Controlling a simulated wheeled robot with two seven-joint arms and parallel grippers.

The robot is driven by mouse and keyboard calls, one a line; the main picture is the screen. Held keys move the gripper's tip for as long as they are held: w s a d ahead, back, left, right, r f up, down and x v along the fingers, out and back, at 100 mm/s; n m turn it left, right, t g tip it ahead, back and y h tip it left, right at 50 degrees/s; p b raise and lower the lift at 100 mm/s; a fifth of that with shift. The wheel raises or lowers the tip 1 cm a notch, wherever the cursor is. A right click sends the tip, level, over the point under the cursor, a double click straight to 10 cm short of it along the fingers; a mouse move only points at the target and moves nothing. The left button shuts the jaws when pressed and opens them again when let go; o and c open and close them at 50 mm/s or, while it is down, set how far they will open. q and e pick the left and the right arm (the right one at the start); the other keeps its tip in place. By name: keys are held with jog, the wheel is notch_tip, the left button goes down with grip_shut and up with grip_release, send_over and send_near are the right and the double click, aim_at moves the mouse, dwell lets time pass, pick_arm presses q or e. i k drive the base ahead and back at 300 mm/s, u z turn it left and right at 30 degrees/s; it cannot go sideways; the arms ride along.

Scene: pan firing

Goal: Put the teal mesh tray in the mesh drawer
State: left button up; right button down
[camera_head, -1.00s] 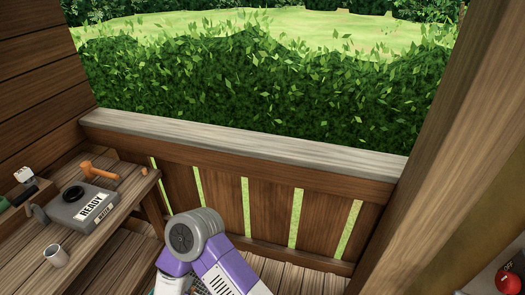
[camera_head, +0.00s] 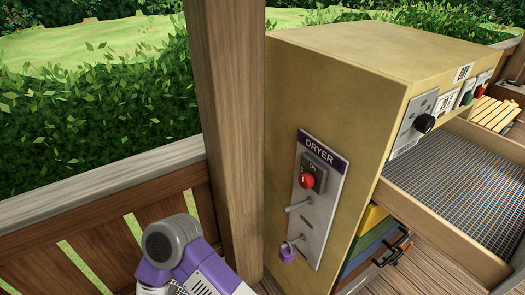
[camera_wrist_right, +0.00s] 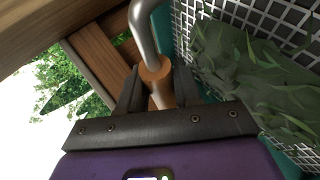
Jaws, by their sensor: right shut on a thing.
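The teal mesh tray (camera_wrist_right: 272,18) fills the right of the right wrist view, with a teal edge and pale mesh. Dark green leaves (camera_wrist_right: 235,65) lie against its mesh. My right gripper (camera_wrist_right: 158,88) is shut on the tray's handle (camera_wrist_right: 158,72), a grey metal rod with an orange-brown collar. In the head view the mesh drawer (camera_head: 455,180) sticks out of the dryer at the right, open, with wooden sides and bare grey mesh. The tray and both gripper tips are outside the head view. My left gripper shows in neither view.
Coloured drawers (camera_head: 370,240) sit below the mesh drawer. My purple arm link shows at the bottom.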

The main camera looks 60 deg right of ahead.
aim_at(466, 191)
jog(key=k, duration=2.35)
jog(key=z, duration=1.55)
